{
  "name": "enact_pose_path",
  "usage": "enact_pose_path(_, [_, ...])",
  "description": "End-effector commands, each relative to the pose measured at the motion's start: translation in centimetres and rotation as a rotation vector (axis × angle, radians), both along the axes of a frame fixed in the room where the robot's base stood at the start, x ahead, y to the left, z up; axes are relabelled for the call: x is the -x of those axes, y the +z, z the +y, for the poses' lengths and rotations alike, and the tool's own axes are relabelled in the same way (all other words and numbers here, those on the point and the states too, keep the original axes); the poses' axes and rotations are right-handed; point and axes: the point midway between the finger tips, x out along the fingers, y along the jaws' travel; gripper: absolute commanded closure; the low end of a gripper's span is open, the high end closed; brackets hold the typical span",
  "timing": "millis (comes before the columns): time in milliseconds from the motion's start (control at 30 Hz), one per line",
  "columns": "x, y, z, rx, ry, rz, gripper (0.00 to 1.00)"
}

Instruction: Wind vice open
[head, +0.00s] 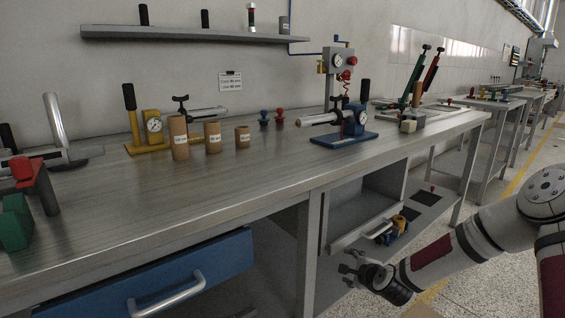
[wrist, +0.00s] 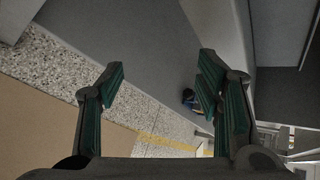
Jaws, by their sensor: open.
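No vice is clearly recognisable, and I cannot tell which bench device it is. A blue-based device (head: 345,138) with a gauge and a horizontal cylinder stands on the workbench (head: 230,190). A small grey block-like fixture (head: 411,121) is to its right. A small blue and yellow device (head: 392,231) sits low, on the grey shelf under the bench. A small blue object also shows in the wrist view (wrist: 189,97), partly hidden by the right finger. My gripper (head: 352,270) is below bench height, in front of the shelf. In the wrist view it is open and empty (wrist: 160,70).
A yellow-based gauge device (head: 152,134) and brown cylinders (head: 179,138) stand on the bench. A blue drawer (head: 160,275) with a metal handle (head: 166,296) is at lower left. The bench edge lies above my gripper. Speckled floor (wrist: 75,65) is clear.

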Motion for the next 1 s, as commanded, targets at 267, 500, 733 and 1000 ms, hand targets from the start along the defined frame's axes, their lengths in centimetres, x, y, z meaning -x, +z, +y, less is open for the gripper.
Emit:
enact_pose_path(267, [4.8, 5.4, 2.8, 0.339, 0.364, 0.136, 0.41])
enact_pose_path(500, [10.8, 10.5, 3.2, 0.598, 0.618, 0.265, 0.41])
enact_pose_path(733, [17.9, 15.9, 2.7, 0.795, 0.819, 0.386, 0.41])
enact_pose_path(1000, [27.8, 21.9, 2.1, 0.945, 1.022, 0.509, 0.41])
